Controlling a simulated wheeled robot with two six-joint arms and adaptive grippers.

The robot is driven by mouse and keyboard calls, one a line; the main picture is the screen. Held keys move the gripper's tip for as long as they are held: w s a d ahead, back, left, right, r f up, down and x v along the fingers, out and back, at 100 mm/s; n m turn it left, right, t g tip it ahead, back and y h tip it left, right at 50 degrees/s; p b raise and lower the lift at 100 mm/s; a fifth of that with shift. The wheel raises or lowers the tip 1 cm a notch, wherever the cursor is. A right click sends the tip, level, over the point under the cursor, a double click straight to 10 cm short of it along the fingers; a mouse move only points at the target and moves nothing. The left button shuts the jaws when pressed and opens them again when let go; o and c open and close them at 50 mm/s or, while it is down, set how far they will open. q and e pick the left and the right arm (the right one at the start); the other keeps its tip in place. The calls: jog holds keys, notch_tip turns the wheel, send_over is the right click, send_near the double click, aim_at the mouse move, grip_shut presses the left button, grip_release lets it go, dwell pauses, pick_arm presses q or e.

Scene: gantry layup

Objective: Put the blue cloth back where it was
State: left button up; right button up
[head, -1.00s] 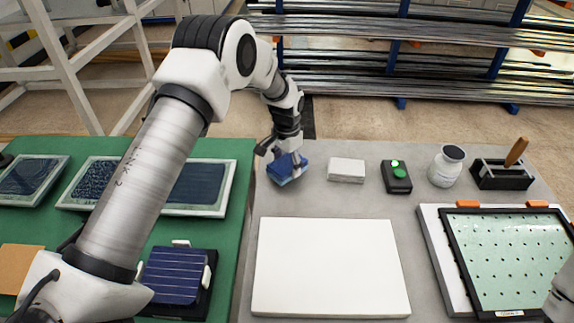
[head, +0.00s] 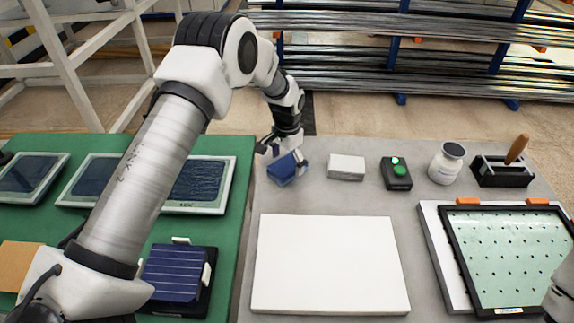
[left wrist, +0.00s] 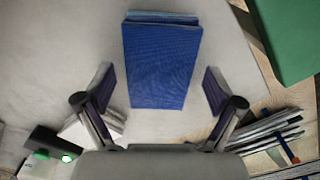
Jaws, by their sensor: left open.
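The folded blue cloth (head: 287,169) lies on the grey tabletop near its back left corner, by the edge of the green mat. My left gripper (head: 283,147) is just above and behind it, pointing down. In the left wrist view the cloth (left wrist: 162,62) lies ahead of and between the two spread fingers of the left gripper (left wrist: 160,95), with a gap on each side. The left gripper is open and holds nothing. A small part of my right arm shows at the right edge of the head view; its gripper is out of view.
A folded white cloth or pad (head: 346,167), a black box with a green button (head: 397,173), a white jar (head: 446,163) and a black holder (head: 503,174) stand to the right. A white slab (head: 330,264) lies in front. Solar cells lie on the green mat (head: 228,231).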

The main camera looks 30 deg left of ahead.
aim_at(287, 164)
pick_arm(q)
notch_tip(287, 164, up, 11)
jog(key=b, duration=0.1)
jog(key=shift+f, duration=0.1)
dwell(1.7)
